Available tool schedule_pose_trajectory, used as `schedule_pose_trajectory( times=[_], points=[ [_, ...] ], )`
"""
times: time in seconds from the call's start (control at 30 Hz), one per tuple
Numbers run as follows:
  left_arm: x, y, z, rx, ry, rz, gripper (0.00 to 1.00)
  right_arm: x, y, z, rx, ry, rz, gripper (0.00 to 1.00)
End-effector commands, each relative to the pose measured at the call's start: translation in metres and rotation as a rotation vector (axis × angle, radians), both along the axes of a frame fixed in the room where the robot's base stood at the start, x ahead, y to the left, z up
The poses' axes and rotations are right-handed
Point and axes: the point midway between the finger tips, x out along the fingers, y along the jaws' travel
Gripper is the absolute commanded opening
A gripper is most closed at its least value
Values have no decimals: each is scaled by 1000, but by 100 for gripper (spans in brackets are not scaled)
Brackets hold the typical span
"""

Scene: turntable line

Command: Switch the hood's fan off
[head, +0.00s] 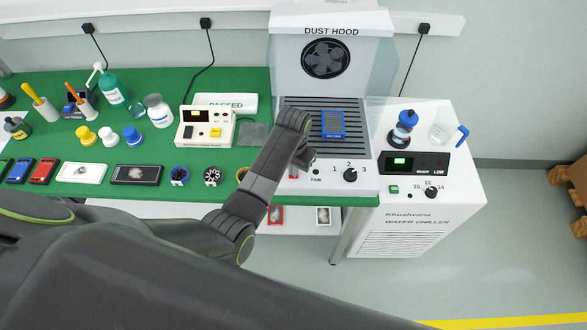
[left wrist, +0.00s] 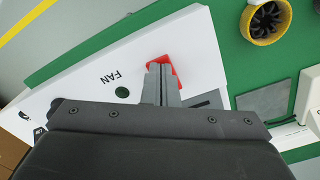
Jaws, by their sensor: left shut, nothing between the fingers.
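The dust hood (head: 331,31) stands at the back, right of the green bench top. Its front panel carries a FAN label, a dark green round lamp (left wrist: 122,92) and a red switch (left wrist: 163,62). The lamp also shows in the head view (head: 317,172), beside a black dial marked 1, 2, 3 (head: 350,175). My left gripper (left wrist: 160,72) is shut and empty, its fingertips over the red switch and hiding part of it. I cannot tell whether they touch it, or which way the switch is tipped. My right gripper is not in view.
A blue filter block (head: 333,124) lies on the hood's slotted floor. The water chiller (head: 420,230) stands to the right with a beaker and a blue-capped bottle on top. The green bench (head: 262,80) to the left holds bottles, weights, phones and a small tester.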

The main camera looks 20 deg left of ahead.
Motion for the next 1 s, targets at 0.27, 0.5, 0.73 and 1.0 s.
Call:
schedule_pose_trajectory(
  times=[0.27, 0.5, 0.73, 1.0],
  points=[
    [-1, 0, 6, 0, 3, 0, 0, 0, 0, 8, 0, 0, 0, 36],
    [-1, 0, 26, 0, 2, 0, 0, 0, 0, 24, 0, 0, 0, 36],
    [0, 0, 42, -1, 0, 0, 0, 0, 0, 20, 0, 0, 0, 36],
    [0, 0, 63, 0, 0, 0, 0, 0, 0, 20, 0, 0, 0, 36]
  ],
)
